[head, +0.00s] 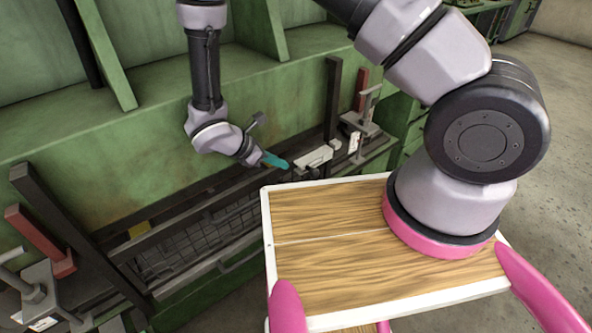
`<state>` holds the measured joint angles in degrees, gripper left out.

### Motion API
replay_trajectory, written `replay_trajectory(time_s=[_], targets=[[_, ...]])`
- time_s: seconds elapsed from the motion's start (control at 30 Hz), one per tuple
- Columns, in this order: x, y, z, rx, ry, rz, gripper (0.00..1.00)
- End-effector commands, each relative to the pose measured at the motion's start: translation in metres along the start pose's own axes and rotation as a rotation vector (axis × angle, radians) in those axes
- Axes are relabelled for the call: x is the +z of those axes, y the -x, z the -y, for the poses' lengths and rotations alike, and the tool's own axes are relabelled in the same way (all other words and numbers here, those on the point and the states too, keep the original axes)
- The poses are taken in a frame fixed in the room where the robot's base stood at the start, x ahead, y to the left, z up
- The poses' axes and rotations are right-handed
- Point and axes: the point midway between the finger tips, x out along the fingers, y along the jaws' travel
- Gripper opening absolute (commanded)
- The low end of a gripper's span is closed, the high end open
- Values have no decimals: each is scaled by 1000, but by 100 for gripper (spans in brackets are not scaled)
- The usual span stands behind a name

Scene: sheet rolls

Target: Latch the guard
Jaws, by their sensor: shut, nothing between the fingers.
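The guard (128,246) is a dark-framed panel with wire mesh, lying along the front of the green machine at left and centre. A grey metal latch-like block (313,157) sits near the guard's right end, beside a dark upright post. My gripper (280,163), with teal fingers, is shut and empty. It points right, just left of the grey block in the picture; I cannot tell whether it touches it. The wooden top of my base hides part of the guard's lower right side.
A second metal clamp (38,290) stands at the lower left beside a red bar (40,240). Another metal fitting (362,118) with a red piece is right of the post. The green machine (150,140) rises behind. Concrete floor (560,130) lies open at right.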

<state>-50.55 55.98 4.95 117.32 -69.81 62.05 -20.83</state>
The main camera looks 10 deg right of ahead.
Motion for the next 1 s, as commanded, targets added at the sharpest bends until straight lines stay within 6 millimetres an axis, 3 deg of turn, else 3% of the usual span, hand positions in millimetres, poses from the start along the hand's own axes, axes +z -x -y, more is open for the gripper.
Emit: replay_trajectory(time_s=[0.53,0.7,1.0], targets=[[0,-86,1,-3,1,2,0],[0,-96,0,-1,-1,0,0],[0,-98,0,-1,-1,0,0]])
